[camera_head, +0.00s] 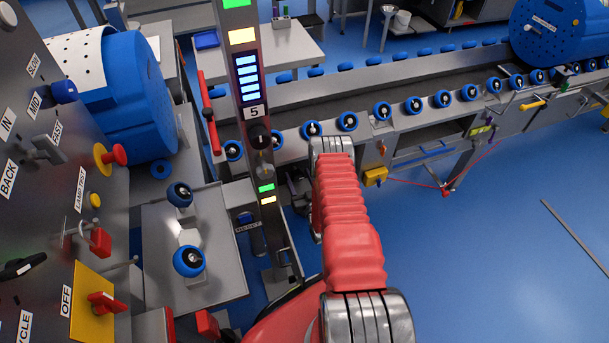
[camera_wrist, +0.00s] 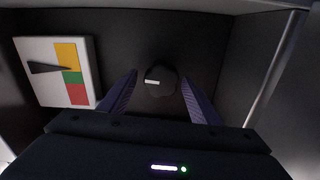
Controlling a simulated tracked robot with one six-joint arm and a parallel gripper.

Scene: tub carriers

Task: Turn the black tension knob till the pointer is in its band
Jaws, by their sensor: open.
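The black tension knob (camera_wrist: 160,82) shows in the wrist view on a dark panel, with a short white mark on its face. My gripper (camera_wrist: 159,77) is open, one finger on each side of the knob, with visible gaps. I cannot tell how deep the fingertips reach. Left of it is a white gauge (camera_wrist: 32,91) with a yellow, green and red strip. Its dark pointer (camera_wrist: 48,68) points right, its tip at the lower yellow edge by the green. In the head view my arm reaches toward the conveyor; the gripper, knob and gauge cannot be made out there.
A post (camera_head: 250,100) with lights and a "5" label stands left of my arm. A conveyor (camera_head: 420,125) with blue rollers runs behind. A control panel (camera_head: 60,200) fills the left side. A pale metal rod (camera_wrist: 274,70) stands right of the knob. Blue floor is open at right.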

